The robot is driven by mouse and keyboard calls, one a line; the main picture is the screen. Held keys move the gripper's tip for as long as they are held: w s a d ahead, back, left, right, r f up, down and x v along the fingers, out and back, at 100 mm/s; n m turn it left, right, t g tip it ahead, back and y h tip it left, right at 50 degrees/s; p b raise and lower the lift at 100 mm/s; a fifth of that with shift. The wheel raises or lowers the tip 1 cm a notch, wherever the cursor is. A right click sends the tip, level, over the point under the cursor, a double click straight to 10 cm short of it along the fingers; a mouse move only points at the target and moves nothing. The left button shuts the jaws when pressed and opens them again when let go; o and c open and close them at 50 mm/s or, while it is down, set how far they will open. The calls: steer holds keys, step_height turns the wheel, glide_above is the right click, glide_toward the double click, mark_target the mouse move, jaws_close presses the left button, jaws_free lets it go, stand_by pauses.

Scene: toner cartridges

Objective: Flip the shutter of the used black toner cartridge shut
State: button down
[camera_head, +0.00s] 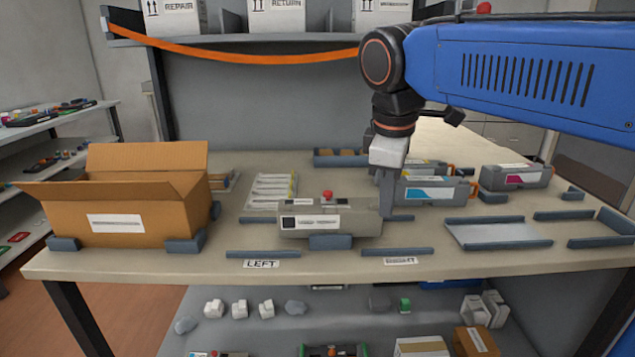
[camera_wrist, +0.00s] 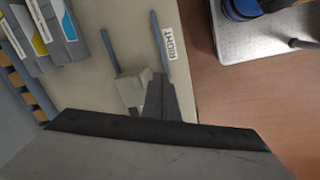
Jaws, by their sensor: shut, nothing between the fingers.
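The used black toner cartridge (camera_head: 345,226) is a long grey box with a white label bearing a black square. It lies in the middle of the table, with a red knob (camera_head: 327,195) on top. Its near end also shows in the wrist view (camera_wrist: 131,88). My gripper (camera_head: 387,205) points down at the cartridge's right end, its fingers closed and empty; in the wrist view the fingers (camera_wrist: 160,84) are beside that end. I cannot tell whether they touch it. The shutter's state cannot be made out, and the gripper partly covers the cartridge in the wrist view.
An open cardboard box (camera_head: 140,200) stands at the left. A cyan-labelled cartridge (camera_head: 430,192) and a magenta-labelled cartridge (camera_head: 514,177) stand behind at the right. Low rails (camera_head: 397,252) lie at the front, and an empty tray (camera_head: 497,235) is at the right.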

steer(key=w+a+r+n+h, duration=0.1)
steer(key=w+a+r+n, duration=0.1)
steer(key=a+r+n, duration=0.3)
steer(key=w+a+r+n+h, duration=0.1)
steer(key=w+a+r+n, duration=0.2)
steer(key=a, duration=1)
step_height(320, 180, up, 3)
steer(key=shift+w+a+f+n+g, duration=0.2)
steer(key=shift+a+n+g, duration=0.2)
steer(key=shift+n, duration=0.7)
glide_toward(321, 202)
steer(key=a+f, duration=0.1)
steer(key=f, duration=0.1)
steer(key=s+a+f, duration=0.1)
steer(key=shift+a+f, duration=0.25)
steer(key=shift+f, duration=0.1)
steer(key=d, duration=0.1)
steer(key=w+d, duration=0.1)
steer(key=shift+w+d+f, duration=0.1)
steer(key=shift+d+f, duration=0.2)
steer(key=shift+f, duration=0.1)
steer(key=shift+w+d+f, duration=0.15)
steer(key=shift+w+d, duration=0.05)
steer(key=shift+d, duration=0.25)
